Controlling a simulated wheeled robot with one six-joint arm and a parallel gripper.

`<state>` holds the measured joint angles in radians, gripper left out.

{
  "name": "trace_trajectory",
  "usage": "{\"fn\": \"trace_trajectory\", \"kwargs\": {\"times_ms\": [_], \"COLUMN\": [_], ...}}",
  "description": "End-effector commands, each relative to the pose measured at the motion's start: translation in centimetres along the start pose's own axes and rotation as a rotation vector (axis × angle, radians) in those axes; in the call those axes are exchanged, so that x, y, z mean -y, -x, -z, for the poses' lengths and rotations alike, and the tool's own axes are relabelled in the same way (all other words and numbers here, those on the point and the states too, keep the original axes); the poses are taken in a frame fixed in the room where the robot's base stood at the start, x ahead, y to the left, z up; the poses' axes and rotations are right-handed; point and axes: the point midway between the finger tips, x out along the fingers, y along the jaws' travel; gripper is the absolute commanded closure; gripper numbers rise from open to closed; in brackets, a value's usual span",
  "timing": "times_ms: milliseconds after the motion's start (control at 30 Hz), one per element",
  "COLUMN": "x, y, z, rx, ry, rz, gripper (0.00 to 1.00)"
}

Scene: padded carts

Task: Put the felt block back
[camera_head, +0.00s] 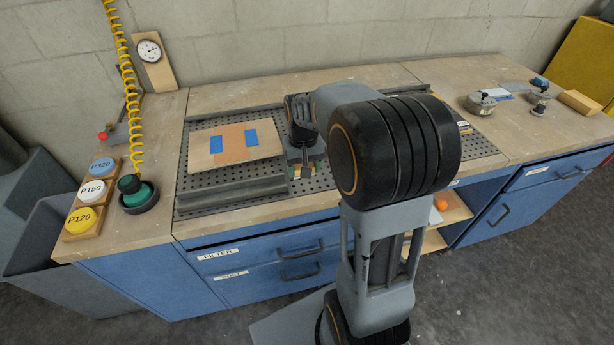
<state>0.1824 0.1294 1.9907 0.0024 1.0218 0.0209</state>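My gripper (305,165) points down over the perforated grey bench top, just right of the taped wooden panel. My arm hides part of it. A small brownish piece (306,173) shows at its fingertips. I cannot tell whether it is the felt block, or whether the fingers are closed on it. A tan block (580,102) lies at the far right end of the bench; its material is unclear.
The wooden panel (234,143) with two blue tape strips lies behind a grey rail (232,190). Labelled discs (92,190) and a green-and-black tool (138,194) stand at left. Metal pots (481,103) stand at right. My arm hides the bench middle.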

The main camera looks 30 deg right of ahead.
Motion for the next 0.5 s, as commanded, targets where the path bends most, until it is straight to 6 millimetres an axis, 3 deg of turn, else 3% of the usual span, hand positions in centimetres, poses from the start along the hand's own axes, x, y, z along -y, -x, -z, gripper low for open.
{"fn": "trace_trajectory", "kwargs": {"times_ms": [200,500], "x": [-1.2,-1.6], "y": [-2.9,-4.0], "z": [1.9,2.7], "rx": [0.001,0.000], "ry": [0.002,0.004], "rz": [0.000,0.000], "gripper": [0.59,0.59]}}
